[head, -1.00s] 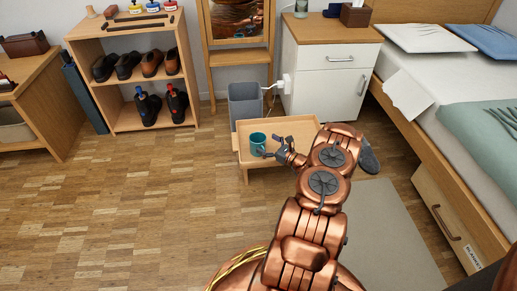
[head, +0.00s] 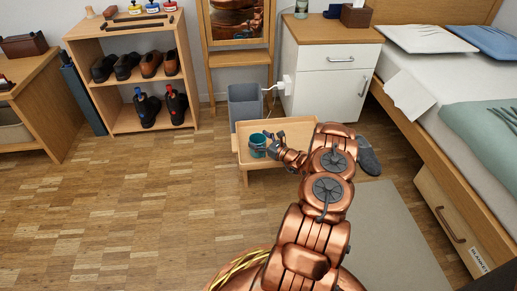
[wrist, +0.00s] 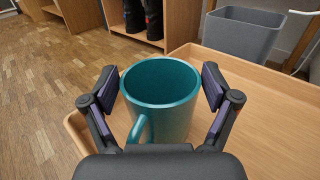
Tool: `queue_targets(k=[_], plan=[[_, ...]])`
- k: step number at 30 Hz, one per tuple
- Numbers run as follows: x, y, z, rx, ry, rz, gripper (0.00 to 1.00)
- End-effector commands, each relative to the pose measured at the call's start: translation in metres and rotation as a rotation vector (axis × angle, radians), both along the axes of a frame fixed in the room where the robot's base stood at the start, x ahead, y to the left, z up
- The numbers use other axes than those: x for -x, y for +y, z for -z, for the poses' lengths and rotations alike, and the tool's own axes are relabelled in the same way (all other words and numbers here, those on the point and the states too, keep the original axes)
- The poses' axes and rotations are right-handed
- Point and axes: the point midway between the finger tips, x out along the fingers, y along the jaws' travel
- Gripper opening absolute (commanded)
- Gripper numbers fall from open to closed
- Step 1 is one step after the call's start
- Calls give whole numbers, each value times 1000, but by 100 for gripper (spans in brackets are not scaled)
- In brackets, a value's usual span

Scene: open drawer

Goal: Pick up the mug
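A teal mug (wrist: 160,98) stands upright on a low wooden tray-like table (head: 293,152). In the head view the mug (head: 258,146) is partly covered by my gripper (head: 271,143). In the wrist view my gripper (wrist: 160,88) is open, with one finger on each side of the mug. The fingertips sit close to the mug's upper walls; the left one may touch, I cannot tell. The mug's handle (wrist: 138,129) points toward my gripper's palm and to the left. The mug's base is hidden behind the gripper body.
A grey bin (head: 245,103) stands behind the low table, with a white cabinet (head: 329,81) to its right. A shelf with shoes (head: 152,72) is at the back left. The bed (head: 462,190) is at the right. The wooden floor at left is clear.

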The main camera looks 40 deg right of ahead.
Motion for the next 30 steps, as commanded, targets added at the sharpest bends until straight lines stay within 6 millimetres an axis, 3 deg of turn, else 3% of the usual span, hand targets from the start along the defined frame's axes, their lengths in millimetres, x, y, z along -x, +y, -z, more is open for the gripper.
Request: queue_targets(k=[2,15,23,30], plan=[[0,0,0,0,0,0,74],[0,0,0,0,0,-1,28],[0,0,-1,0,0,-1,27],[0,0,-17,1,1,-1,27]])
